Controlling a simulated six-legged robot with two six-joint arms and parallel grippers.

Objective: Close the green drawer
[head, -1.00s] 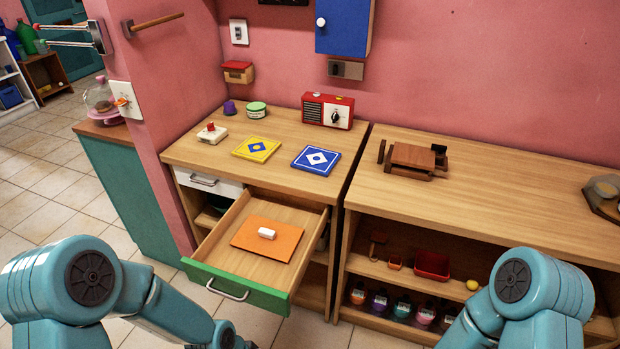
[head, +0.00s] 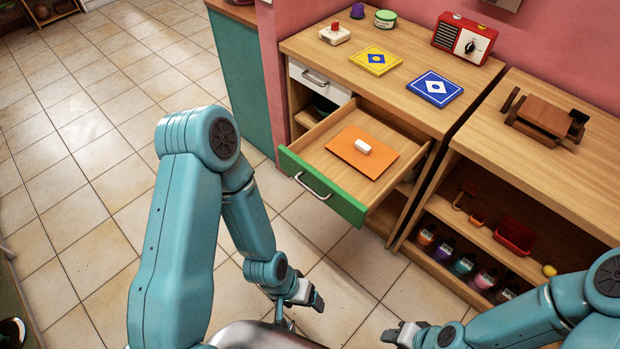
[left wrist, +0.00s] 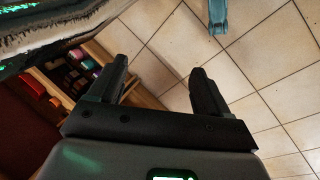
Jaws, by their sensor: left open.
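The green drawer (head: 340,204) is pulled out of the left wooden cabinet, with its metal handle (head: 313,187) on the green front. My right gripper (head: 392,336) is at the bottom of the head view, apart from the drawer. Its fingers are too small and partly hidden to judge.
A white drawer (head: 319,83) sits shut in the same cabinet. The worktop bears a yellow tile (head: 375,60), a blue tile (head: 435,88) and a red radio (head: 463,38). An open shelf (head: 480,235) with jars stands right. Tiled floor (head: 80,180) is clear at left.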

